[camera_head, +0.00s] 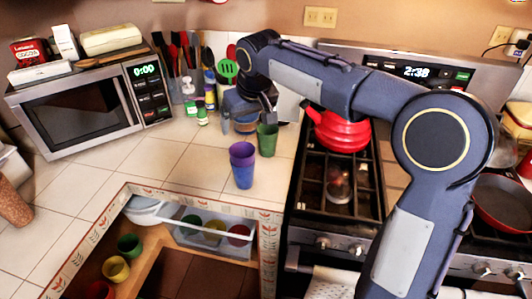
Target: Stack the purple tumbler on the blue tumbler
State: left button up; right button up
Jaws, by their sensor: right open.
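The purple tumbler (242,151) sits upright in the top of the blue tumbler (243,178). The pair stands on the tiled counter, left of the stove. My right gripper (268,115) is behind and slightly right of the pair, just above a green tumbler (267,142). It is open and apart from the purple tumbler; I cannot tell whether it touches the green one. My left gripper is not in view.
A microwave (88,100) stands at the back left, with utensils and bottles beside it. A red kettle (342,132) sits on the stove at right.

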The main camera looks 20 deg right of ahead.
jog(key=s+d+f+m+y, duration=0.1)
jog(key=s+d, duration=0.4)
jog(key=s, duration=0.9)
jog(key=s+a+f+m+y, duration=0.1)
jog(key=s+f, duration=0.3)
jog(key=s, duration=0.4)
jog(key=s+a+f+m+t+y, duration=0.1)
jog(key=s+f, duration=0.4)
jog(key=s, duration=0.4)
